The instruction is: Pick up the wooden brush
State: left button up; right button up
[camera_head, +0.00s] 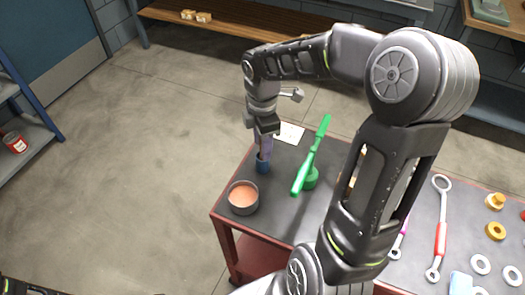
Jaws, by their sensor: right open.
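My right gripper (263,156) points down at the left part of the dark-topped workbench (280,220). It is open, just above or around a small blue and purple upright item (263,166); I cannot tell whether it touches it. No wooden brush can be made out clearly. A light-brown, wood-coloured piece (372,165) shows partly behind my right arm, and I cannot tell if it is the brush.
A round tin with orange contents (244,197) stands by the front left edge. A green long-handled tool (311,160) lies to the right of the gripper. A red-handled wrench (440,228), brass nuts (495,231) and washers (480,264) lie on the right. White paper (289,133) lies behind.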

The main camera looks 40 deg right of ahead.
dwell(0.3)
grip_shut()
dwell(0.3)
